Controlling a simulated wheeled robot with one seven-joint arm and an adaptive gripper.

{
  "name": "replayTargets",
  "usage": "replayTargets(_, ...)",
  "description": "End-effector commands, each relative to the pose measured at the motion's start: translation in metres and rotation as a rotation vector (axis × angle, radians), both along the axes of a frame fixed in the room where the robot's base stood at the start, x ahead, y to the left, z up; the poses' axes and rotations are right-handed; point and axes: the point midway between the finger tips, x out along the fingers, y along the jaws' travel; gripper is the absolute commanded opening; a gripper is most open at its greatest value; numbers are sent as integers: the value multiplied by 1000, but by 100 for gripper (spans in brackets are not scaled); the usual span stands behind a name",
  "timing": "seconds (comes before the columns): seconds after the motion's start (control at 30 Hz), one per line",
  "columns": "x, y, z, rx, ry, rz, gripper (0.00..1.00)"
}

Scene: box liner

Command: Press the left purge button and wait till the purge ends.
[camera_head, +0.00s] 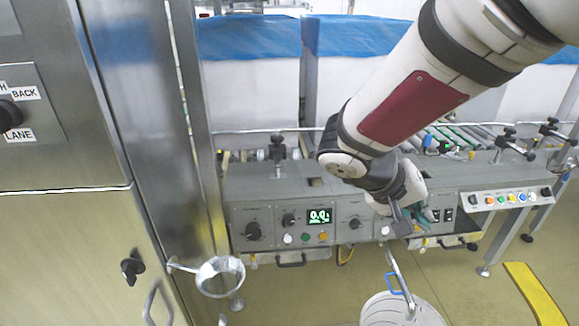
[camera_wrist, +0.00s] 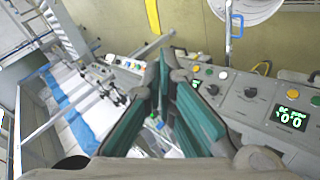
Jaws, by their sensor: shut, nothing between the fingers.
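A grey control panel (camera_head: 270,212) carries a lit display (camera_head: 319,216) reading about 0.0, with white (camera_head: 287,239), green (camera_head: 305,237) and orange (camera_head: 323,236) buttons below it. Another white button (camera_head: 384,230) sits farther right, partly beside my gripper. No label is readable, so I cannot tell which is the left purge button. My gripper (camera_head: 411,224) is shut and empty, in front of the panel's right part; it hides buttons behind it. In the wrist view its teal fingers (camera_wrist: 170,62) point at the panel; the display (camera_wrist: 290,117) is at right. Contact with a button cannot be told.
A sloped box (camera_head: 505,197) with several coloured buttons stands at the right. A steel cabinet (camera_head: 60,240) fills the left side. A round white container (camera_head: 400,312) stands on the floor below the panel. A yellow floor strip (camera_head: 534,292) lies at lower right.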

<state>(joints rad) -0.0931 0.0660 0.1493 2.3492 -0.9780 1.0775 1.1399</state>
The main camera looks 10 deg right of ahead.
Motion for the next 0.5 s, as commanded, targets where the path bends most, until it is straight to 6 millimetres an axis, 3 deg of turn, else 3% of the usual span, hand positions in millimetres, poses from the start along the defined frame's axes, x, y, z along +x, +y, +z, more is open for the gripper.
replayTargets(0.03, 14, 2, -24, -25, -6, 11, 0)
replayTargets(0.27, 71, 13, -98, -115, -96, 66, 0)
replayTargets(0.5, 123, 39, -187, -147, -206, 153, 0)
